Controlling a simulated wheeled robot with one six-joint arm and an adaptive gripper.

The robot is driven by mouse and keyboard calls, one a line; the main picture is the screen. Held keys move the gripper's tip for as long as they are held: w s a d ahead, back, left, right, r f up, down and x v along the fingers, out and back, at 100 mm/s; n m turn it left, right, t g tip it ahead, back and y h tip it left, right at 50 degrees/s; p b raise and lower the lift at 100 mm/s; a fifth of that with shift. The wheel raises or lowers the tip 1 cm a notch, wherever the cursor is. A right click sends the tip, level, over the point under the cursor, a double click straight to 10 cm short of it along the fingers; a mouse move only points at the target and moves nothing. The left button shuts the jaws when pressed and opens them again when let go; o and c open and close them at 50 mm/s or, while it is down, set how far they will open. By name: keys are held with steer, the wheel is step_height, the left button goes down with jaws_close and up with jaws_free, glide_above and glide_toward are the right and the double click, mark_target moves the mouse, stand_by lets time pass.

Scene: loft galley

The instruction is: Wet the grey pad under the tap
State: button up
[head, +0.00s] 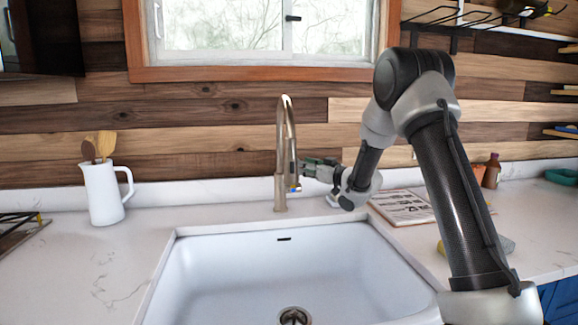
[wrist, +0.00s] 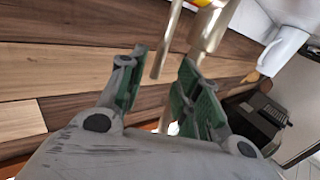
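A grey pad (head: 507,245) appears to lie on the counter right of the sink, partly hidden behind my arm. The brushed-metal tap (head: 282,150) stands upright behind the sink (head: 230,265), its spout arching over. No running water shows. My gripper (head: 308,172) is beside the tap, on its right in the head view. In the wrist view my gripper (wrist: 162,62) is open, with green-padded fingers apart. A thin metal rod of the tap (wrist: 166,42) appears between the fingertips; contact cannot be told. The thicker tap body (wrist: 211,28) is beyond the right finger.
A yellow item (head: 441,248) shows left of my forearm on the counter. A printed board (head: 403,207) lies behind it. A white jug (head: 102,193) with wooden utensils stands left of the sink. A brown bottle (head: 491,171) stands at the back right. The sink basin looks empty.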

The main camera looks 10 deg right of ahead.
steer(key=shift+x, duration=2.35)
steer(key=shift+d, duration=0.15)
jaws_close()
